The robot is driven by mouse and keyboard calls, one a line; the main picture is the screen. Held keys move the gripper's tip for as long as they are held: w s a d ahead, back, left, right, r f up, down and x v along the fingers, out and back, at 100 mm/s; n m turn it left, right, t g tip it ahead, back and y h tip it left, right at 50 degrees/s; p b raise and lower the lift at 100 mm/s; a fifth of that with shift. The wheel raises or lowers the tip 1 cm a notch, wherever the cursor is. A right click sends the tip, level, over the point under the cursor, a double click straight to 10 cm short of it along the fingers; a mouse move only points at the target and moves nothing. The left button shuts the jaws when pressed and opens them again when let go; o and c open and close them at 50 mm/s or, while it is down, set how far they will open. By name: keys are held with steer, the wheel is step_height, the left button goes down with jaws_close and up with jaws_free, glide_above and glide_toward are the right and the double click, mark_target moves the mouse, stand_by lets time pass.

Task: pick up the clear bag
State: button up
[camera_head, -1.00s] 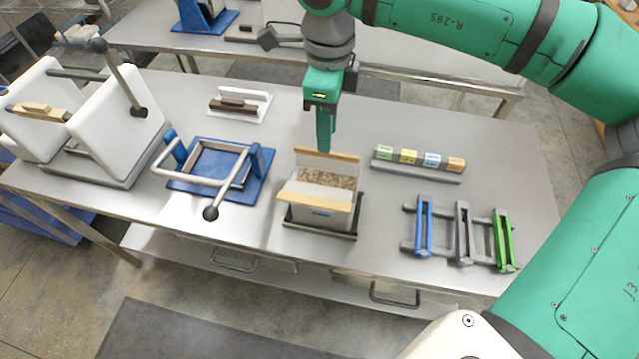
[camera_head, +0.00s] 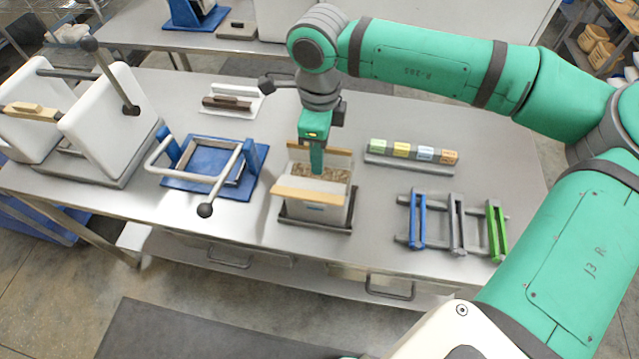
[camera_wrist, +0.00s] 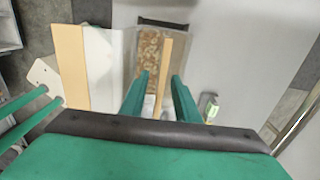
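The clear bag (camera_head: 312,215), a boxy pale container with tan chips inside, stands upright in a dark tray (camera_head: 318,230). A pale wooden strip (camera_head: 308,197) runs along its near top edge and another (camera_head: 333,151) along the far one. My gripper (camera_head: 317,172) points down at the far side of the bag's top, its fingertips partly over the chips. The wrist view shows the chips in the bag (camera_wrist: 150,48) and one strip (camera_wrist: 163,75) in the gap between the open fingers (camera_wrist: 159,76). I cannot tell whether a finger touches the strip.
A blue frame with a grey handle (camera_head: 215,172) stands left of the bag. A row of coloured blocks (camera_head: 412,152) and a rack with blue, grey and green bars (camera_head: 455,222) lie to the right. White panels with a lever (camera_head: 95,120) stand at far left.

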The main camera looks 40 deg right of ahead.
jaws_close()
steer(key=shift+r, duration=0.2)
